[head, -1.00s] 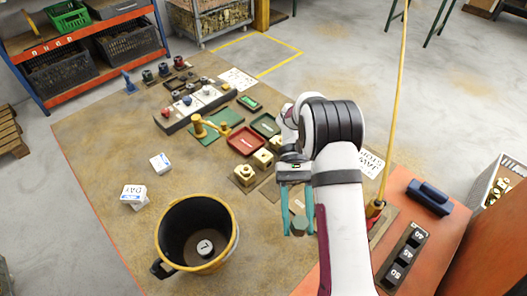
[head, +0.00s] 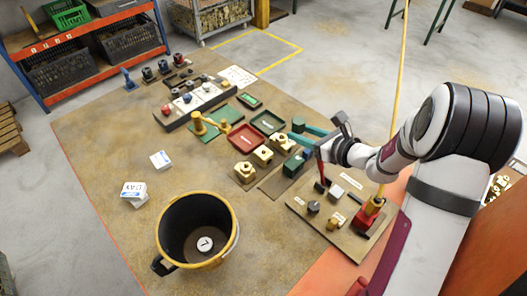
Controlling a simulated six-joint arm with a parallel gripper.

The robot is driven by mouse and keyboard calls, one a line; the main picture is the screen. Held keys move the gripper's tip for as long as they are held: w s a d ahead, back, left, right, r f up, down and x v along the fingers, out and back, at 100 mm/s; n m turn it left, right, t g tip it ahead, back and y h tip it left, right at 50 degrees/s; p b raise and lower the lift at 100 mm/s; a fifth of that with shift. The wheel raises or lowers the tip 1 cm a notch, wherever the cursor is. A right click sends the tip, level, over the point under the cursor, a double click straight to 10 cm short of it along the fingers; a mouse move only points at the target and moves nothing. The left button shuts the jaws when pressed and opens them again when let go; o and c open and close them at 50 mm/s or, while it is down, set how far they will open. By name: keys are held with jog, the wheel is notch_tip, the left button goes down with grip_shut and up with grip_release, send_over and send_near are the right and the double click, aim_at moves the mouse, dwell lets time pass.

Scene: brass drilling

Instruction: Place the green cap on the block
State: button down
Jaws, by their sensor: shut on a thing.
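My gripper (head: 301,131) is at the right of centre in the head view, its teal fingers pointing left. It is shut on a small dark green piece, which looks like the green cap (head: 298,123), at the fingertips. It appears above the table, just right of a dark tray; its exact height cannot be told. A dark green block (head: 292,166) sits on a brown board below the fingers. A long dark block (head: 172,124) with white panels and red and blue knobs stands further back left. Which block is meant is unclear.
Brass blocks (head: 244,170) stand left of the green block. A red tray (head: 243,140) and a brass tool (head: 205,122) lie nearby. A black bucket (head: 171,220) with a yellow rim is at front left. A board with a red clamp (head: 369,212) lies under my arm.

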jog(key=f+m+h, duration=0.1)
send_over(266, 155)
jog(key=shift+t, duration=0.4)
notch_tip(266, 155, down, 6)
jog(key=shift+s+d+f, duration=0.15)
jog(key=shift+f, duration=0.05)
notch_tip(266, 155, down, 4)
jog(key=shift+f, duration=0.1)
jog(key=shift+c, duration=2.1)
grip_release()
